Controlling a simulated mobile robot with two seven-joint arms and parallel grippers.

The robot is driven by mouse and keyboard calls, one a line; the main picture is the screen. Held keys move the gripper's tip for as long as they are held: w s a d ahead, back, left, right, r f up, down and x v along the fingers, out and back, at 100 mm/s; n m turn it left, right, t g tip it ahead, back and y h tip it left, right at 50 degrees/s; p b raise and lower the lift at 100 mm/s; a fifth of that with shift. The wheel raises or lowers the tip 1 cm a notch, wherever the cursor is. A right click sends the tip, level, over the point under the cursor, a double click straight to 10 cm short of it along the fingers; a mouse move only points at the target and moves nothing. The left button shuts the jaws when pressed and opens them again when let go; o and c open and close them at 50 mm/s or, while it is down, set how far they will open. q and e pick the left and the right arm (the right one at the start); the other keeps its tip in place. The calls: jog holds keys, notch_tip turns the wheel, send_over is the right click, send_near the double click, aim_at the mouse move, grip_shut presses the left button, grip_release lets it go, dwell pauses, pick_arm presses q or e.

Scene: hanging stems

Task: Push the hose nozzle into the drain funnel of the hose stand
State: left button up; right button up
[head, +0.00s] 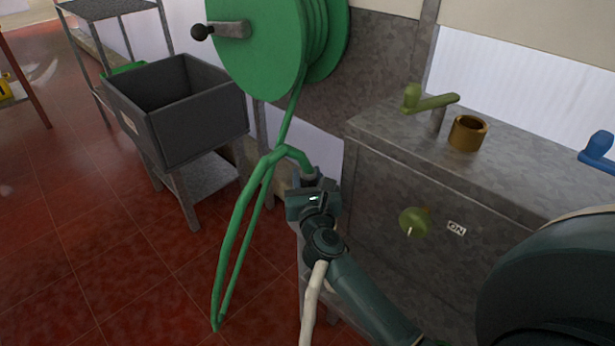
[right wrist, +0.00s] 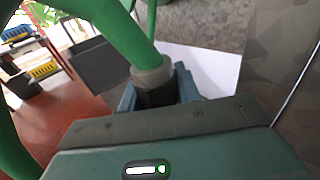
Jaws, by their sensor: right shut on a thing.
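The green hose (head: 240,220) hangs from the green reel (head: 258,45) in a long loop and bends over to my right gripper (head: 312,192). The right gripper is shut on the hose's end, the nozzle. In the right wrist view the nozzle (right wrist: 155,97) is dark with a grey collar (right wrist: 153,77), between the teal fingers (right wrist: 160,95) of my right gripper. Its tip is hidden behind the gripper body. I cannot make out the drain funnel in either view; the gripper and arm cover the area below the nozzle. My left gripper is not in view.
A grey metal cabinet (head: 380,215) stands close to the right of the gripper, with a brass ring (head: 468,132) and an olive lever (head: 435,103) on top. Red tiled floor (head: 120,255) is open at lower left.

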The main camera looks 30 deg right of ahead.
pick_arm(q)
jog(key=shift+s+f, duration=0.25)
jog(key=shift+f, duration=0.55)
pick_arm(e)
jog(key=shift+f, duration=0.25)
jog(key=o, duration=1.1)
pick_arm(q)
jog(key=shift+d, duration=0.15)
pick_arm(e)
jog(key=shift+r+p, duration=0.5)
jog(key=shift+r, duration=0.35)
pick_arm(q)
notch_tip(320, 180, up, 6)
jog(key=p, duration=0.4)
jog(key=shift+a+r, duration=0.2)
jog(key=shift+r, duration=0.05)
pick_arm(e)
notch_tip(320, 180, up, 8)
jog(key=shift+r, duration=0.2)
